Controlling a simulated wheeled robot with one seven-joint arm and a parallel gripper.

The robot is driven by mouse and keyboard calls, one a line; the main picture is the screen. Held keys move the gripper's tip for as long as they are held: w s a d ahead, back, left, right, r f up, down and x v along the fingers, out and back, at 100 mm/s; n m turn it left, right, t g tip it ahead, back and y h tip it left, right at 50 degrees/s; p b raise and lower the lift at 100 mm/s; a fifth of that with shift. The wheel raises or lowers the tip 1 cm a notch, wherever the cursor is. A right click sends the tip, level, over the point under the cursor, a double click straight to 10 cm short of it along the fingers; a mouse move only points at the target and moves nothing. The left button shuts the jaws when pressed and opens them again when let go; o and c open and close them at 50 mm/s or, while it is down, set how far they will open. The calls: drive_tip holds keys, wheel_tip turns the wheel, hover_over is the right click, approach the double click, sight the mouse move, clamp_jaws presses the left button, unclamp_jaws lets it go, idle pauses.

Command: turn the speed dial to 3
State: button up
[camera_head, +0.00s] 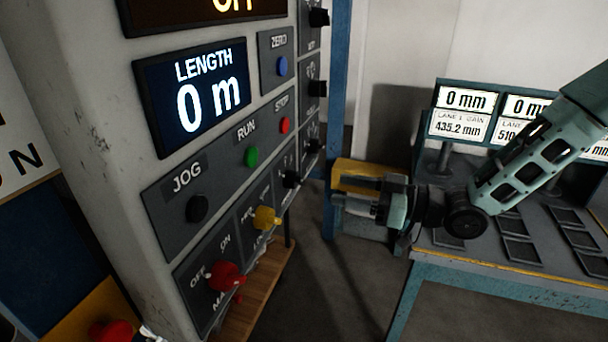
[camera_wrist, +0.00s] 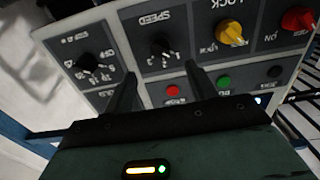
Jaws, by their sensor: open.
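The speed dial (camera_wrist: 161,48) is a black knob on a dark plate, under an upside-down SPEED label in the wrist view. Its scale marks are too small to read, so I cannot tell its setting. In the head view it is the small black knob (camera_head: 291,180) right of the yellow knob. My gripper (camera_wrist: 161,78) is open and empty, its two dark fingers pointing toward the panel on either side of the line to the dial. In the head view my gripper (camera_head: 340,208) is to the right of the panel, apart from it.
A yellow lock knob (camera_head: 266,217) and a red main switch (camera_head: 226,277) sit left of the dial. Red stop (camera_head: 285,124), green run (camera_head: 252,157) and black jog (camera_head: 197,208) buttons are above. Another numbered black dial (camera_wrist: 88,62) is beside it. A blue post (camera_head: 338,120) stands behind.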

sight(303, 182)
drive_tip(key=p+x, duration=0.2)
drive_tip(key=x, duration=0.7)
drive_tip(key=shift+a+p, duration=0.2)
drive_tip(key=shift+p, duration=0.2)
drive_tip(key=c, duration=1)
